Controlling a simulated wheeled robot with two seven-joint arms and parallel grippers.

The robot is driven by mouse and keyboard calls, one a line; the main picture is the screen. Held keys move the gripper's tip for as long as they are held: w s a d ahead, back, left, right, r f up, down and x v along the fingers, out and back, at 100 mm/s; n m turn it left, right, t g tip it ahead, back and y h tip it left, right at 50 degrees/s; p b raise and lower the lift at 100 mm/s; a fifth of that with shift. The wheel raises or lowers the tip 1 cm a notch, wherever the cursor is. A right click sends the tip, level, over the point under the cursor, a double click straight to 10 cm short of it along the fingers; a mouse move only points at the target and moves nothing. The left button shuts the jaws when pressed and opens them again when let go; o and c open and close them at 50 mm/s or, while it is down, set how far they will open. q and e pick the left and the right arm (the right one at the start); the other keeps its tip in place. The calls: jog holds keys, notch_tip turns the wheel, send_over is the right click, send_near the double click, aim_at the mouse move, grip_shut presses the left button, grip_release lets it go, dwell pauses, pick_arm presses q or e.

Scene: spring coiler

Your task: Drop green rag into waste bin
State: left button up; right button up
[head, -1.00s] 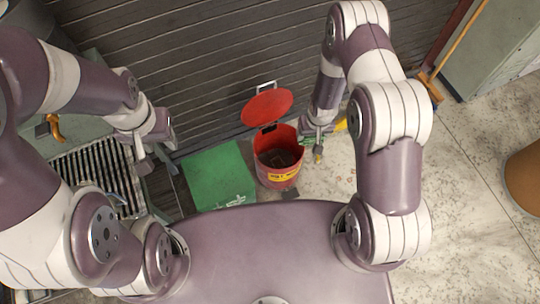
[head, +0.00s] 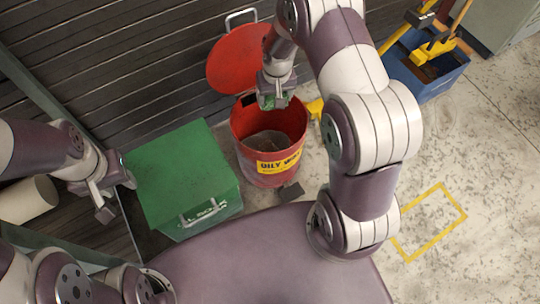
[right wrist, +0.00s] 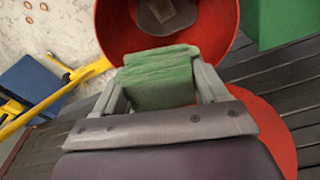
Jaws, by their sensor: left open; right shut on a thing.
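The green rag (right wrist: 160,77) is folded and clamped between the fingers of my right gripper (right wrist: 163,82) in the right wrist view. The red waste bin (head: 250,125) stands on the floor with its round lid (head: 238,58) swung open toward the wall; a yellow label on its front reads "OILY WA...". In the head view my right gripper (head: 272,100) is over the bin's opening at its far side, mostly hiding the rag. In the right wrist view the bin (right wrist: 112,30) opens just beyond the rag, with something pale inside. My left gripper (head: 112,202) is open and empty at the left.
A green metal box (head: 180,165) with a handle stands left of the bin. A blue mop bucket (head: 430,75) with yellow parts stands at the upper right. A yellow square (head: 432,222) marks clear floor at the right. A slatted dark wall is behind.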

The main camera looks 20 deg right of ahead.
notch_tip(320, 180, down, 6)
jog(key=b, duration=0.6)
jog(key=shift+r, duration=0.1)
jog(key=o, duration=1.1)
jog(key=r+p, duration=0.2)
jog(key=r, duration=0.2)
jog(key=s+r+p, duration=0.1)
jog(key=r+p, duration=0.1)
jog(key=r, duration=0.2)
jog(key=r+p, duration=0.3)
jog(key=r, duration=0.1)
jog(key=shift+s+a+r, duration=0.1)
jog(key=shift+s, duration=0.1)
jog(key=shift+s+r, duration=0.1)
jog(key=shift+r, duration=0.1)
